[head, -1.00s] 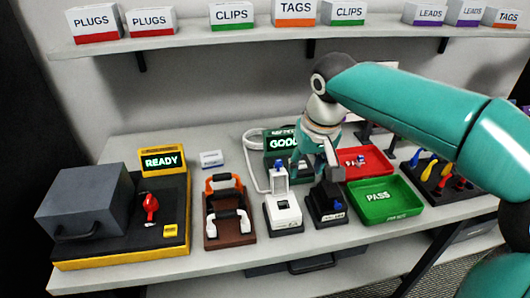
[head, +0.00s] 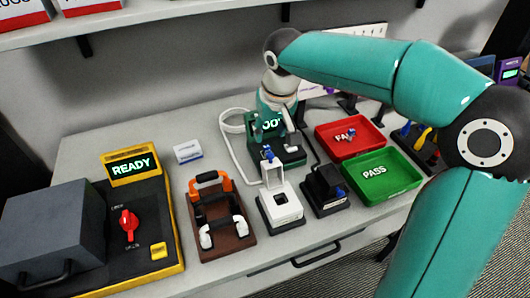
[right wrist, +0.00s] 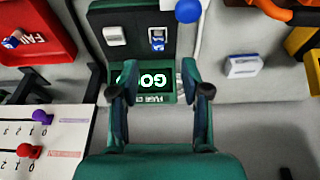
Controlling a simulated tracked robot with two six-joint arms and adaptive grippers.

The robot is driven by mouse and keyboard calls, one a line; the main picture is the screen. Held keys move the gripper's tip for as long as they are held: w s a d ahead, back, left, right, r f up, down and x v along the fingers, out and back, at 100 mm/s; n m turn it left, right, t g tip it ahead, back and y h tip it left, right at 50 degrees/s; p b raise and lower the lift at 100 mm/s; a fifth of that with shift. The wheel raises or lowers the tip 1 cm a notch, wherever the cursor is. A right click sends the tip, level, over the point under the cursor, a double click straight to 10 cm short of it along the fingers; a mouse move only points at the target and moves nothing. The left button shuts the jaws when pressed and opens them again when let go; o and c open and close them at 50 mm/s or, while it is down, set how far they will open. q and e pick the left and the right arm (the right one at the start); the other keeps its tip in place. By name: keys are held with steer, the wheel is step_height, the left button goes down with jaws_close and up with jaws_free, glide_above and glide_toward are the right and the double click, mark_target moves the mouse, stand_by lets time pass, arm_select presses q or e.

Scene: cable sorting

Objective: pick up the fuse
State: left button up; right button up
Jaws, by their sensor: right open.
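A small blue-and-white fuse (right wrist: 157,40) sits in the dark front part of the green tester (right wrist: 143,98), whose screen reads GOOD, in the right wrist view. In the head view the tester (head: 292,155) stands at the back of the bench, partly covered by my right arm. My right gripper (right wrist: 160,76) is open and empty, its fingers spread over the screen, with the fuse just beyond the fingertips. In the head view the right gripper (head: 283,115) hangs above the tester. My left gripper is not in view.
A white press (head: 281,208) with a blue knob and a dark device (head: 326,190) stand before the tester. The red FAIL tray (head: 340,150), holding small pieces, and green PASS tray (head: 385,185) are to the right. A brown rack (head: 222,240) stands left.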

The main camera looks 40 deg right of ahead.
mark_target(267, 147)
steer(key=x, duration=0.8)
steer(key=shift+w+d, duration=0.15)
steer(key=shift+d, duration=0.1)
steer(key=shift+c, duration=0.2)
jaws_close()
